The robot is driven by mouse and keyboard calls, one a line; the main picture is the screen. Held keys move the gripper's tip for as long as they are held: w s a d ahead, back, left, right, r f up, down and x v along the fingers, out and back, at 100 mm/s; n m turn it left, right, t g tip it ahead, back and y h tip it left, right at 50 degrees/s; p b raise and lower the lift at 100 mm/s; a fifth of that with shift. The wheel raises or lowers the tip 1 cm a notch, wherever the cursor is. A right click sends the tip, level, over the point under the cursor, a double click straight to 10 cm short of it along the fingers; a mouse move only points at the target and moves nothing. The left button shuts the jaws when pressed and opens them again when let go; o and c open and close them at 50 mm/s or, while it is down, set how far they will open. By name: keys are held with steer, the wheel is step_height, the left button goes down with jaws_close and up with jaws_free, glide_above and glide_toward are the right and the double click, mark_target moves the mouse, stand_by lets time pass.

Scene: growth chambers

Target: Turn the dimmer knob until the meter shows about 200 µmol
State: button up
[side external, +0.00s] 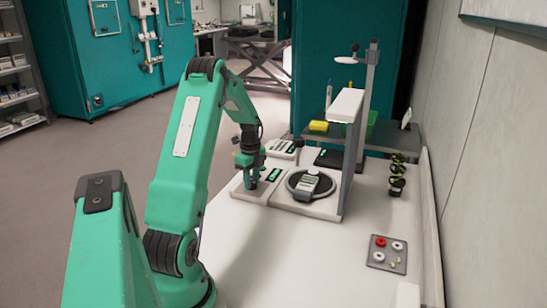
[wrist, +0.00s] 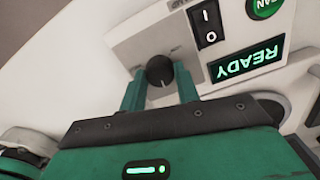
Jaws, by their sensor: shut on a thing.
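The dimmer knob (wrist: 161,71) is dark and round with a pale pointer line, on a light control box (wrist: 130,45). In the wrist view my gripper (wrist: 160,78) has one teal finger on each side of it and is shut on it. In the side external view my gripper (side external: 251,181) points down at the box, and the knob is hidden there. A pale handheld device, seemingly the meter (side external: 307,184), lies on a round dark disc under the lamp head (side external: 345,105). Its reading is too small to tell.
In the wrist view a green READY display (wrist: 247,62), a rocker switch (wrist: 208,25) and a green button (wrist: 264,5) sit beside the knob. The lamp post (side external: 356,150) stands right of the disc. A grey tray (side external: 387,254) with small parts lies at the front right. The front bench is mostly clear.

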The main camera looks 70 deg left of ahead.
mark_target(252, 182)
steer(key=shift+r+m, duration=0.1)
steer(key=shift+m, duration=0.4)
steer(key=o, duration=1)
steer(key=shift+c, duration=0.2)
steer(key=shift+r, duration=0.1)
steer(key=shift+r, duration=3.8)
